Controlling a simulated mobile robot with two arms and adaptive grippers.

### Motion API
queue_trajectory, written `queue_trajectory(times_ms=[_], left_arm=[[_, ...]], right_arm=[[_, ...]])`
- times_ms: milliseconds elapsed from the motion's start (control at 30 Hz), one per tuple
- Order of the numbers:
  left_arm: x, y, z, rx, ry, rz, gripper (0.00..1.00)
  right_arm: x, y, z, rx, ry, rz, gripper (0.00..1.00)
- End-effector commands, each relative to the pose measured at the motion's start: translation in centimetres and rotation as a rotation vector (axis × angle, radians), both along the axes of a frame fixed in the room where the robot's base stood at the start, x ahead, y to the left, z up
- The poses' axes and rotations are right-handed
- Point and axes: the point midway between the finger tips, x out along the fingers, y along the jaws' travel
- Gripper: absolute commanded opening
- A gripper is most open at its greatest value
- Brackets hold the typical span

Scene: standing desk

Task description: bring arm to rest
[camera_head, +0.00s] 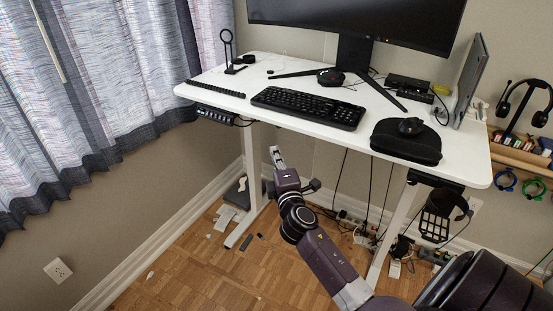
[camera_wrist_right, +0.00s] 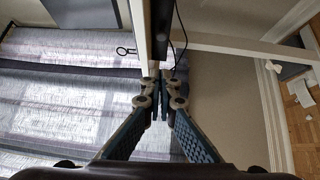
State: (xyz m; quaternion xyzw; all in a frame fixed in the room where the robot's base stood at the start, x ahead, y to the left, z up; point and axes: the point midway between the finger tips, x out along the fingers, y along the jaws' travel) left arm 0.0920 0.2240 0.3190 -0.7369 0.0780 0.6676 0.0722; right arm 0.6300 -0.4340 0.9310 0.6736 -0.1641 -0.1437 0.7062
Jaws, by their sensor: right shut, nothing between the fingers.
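My right arm reaches up from the bottom right in the head view, and its gripper (camera_head: 277,157) is just below the front edge of the white standing desk (camera_head: 225,88). In the right wrist view the two fingers of the right gripper (camera_wrist_right: 160,97) are together with nothing between them. The right gripper holds nothing and appears apart from the desk. My left gripper does not show in either view.
A black keyboard (camera_head: 307,106), a monitor (camera_head: 360,20) and a black case (camera_head: 406,142) are on the desk. Curtains (camera_head: 100,80) hang at the left. Cables and a power strip (camera_head: 350,218) lie under the desk. Headphones (camera_head: 527,104) stand at the right.

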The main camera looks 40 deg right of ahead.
Motion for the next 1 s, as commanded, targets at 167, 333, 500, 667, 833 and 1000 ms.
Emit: queue_trajectory(times_ms=[167, 333, 500, 667, 833, 1000], left_arm=[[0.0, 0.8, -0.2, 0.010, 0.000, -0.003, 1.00], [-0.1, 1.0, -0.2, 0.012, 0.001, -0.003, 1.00], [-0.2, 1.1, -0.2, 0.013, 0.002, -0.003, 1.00], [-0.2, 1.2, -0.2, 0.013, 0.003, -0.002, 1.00], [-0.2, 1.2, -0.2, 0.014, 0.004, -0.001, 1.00], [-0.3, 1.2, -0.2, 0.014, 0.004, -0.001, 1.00]], right_arm=[[-1.3, 0.6, -0.1, 0.001, 0.000, 0.000, 0.00], [-1.6, 0.7, -0.1, 0.000, 0.000, -0.001, 0.00], [-1.5, 1.0, -1.9, 0.030, 0.025, 0.006, 0.00], [-2.1, 2.3, -10.4, 0.171, 0.133, 0.030, 0.00], [-5.2, 4.9, -22.8, 0.396, 0.294, 0.034, 0.00], [-10.9, 8.0, -34.3, 0.621, 0.450, -0.006, 0.00]])
